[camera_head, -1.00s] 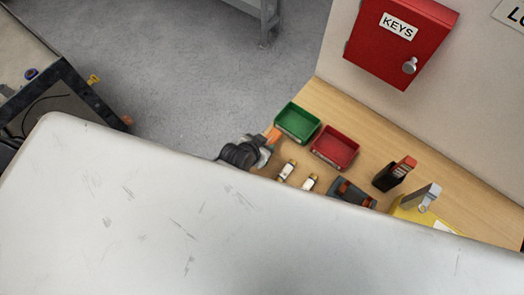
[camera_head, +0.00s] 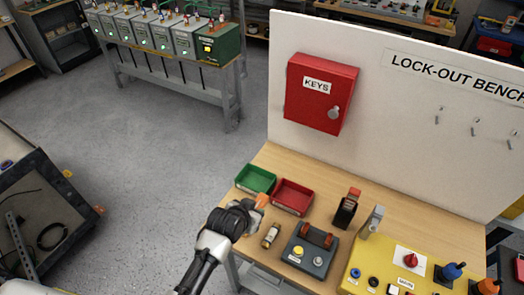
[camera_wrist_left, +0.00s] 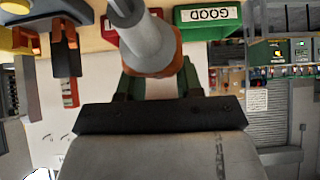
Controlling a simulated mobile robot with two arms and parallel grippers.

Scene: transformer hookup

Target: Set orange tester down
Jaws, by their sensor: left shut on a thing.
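My left gripper (camera_head: 257,203) is shut on the orange tester (camera_head: 262,199), at the bench's left edge beside the green and red trays. Only a small orange part of the tester shows in the head view. The left wrist view shows a grey rod with an orange body (camera_wrist_left: 155,60) between my left fingers (camera_wrist_left: 160,88). I cannot tell whether the tester touches the bench top (camera_head: 330,185). My right gripper is not in view.
The green tray (camera_head: 256,179) and red tray (camera_head: 292,197) stand behind the gripper. A fuse (camera_head: 271,235), a grey button box (camera_head: 310,250), a black-and-red device (camera_head: 345,210) and a yellow panel (camera_head: 405,270) are to its right. A red key cabinet (camera_head: 320,93) hangs behind.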

